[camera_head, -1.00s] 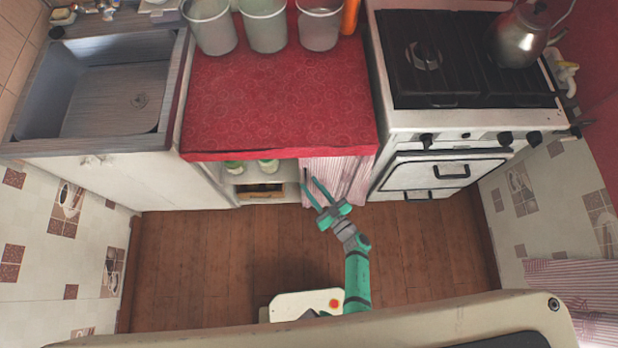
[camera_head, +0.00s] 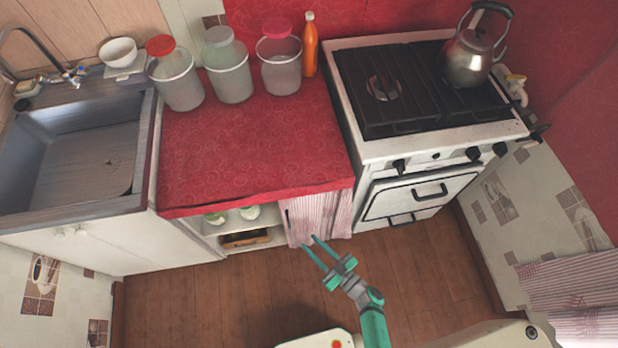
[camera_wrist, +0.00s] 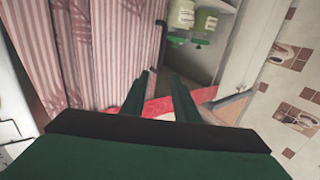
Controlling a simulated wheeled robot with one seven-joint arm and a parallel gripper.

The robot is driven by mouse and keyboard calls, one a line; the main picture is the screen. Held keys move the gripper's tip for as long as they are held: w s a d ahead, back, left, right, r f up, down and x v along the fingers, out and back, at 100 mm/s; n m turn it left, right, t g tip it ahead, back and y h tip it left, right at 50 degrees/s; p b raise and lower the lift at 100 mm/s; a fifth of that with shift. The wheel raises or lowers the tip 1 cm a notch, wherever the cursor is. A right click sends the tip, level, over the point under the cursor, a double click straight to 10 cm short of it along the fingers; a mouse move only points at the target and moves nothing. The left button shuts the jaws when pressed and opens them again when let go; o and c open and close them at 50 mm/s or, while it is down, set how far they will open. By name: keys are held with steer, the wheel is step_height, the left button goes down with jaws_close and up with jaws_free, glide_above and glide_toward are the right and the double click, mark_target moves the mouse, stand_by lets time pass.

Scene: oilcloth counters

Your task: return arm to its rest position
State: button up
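My gripper (camera_head: 309,246) is green with two thin fingers. In the head view it is low in front of the red counter, by the striped curtain (camera_head: 318,217). The fingers are apart with nothing between them. In the wrist view the fingers (camera_wrist: 160,88) also stand apart, and the striped curtain (camera_wrist: 100,45) fills the left side. My arm reaches down to the lower right edge of the head view, over the wooden floor.
The red counter (camera_head: 250,150) bears several jars and an orange bottle (camera_head: 310,48). A stove (camera_head: 430,150) with a kettle (camera_head: 474,52) stands right, a sink (camera_head: 75,150) left. Open shelves (camera_head: 240,228) sit below the counter. The wooden floor (camera_head: 200,300) is clear.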

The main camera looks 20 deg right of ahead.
steer(key=shift+d, duration=0.1)
steer(key=s+r+t+h, duration=0.1)
steer(key=s+r+h, duration=0.3)
steer(key=s+r, duration=0.6)
steer(key=s+a+r+m+h, duration=0.2)
steer(key=a+r, duration=0.3)
steer(key=r, duration=0.4)
steer(key=s+a+r+m+g+h, duration=0.1)
steer(key=s+a+r+m+h, duration=0.2)
steer(key=r, duration=0.7)
steer(key=shift+s+a+r+m, duration=0.2)
steer(key=shift+s+a+m, duration=0.3)
steer(key=shift+s+a, duration=0.4)
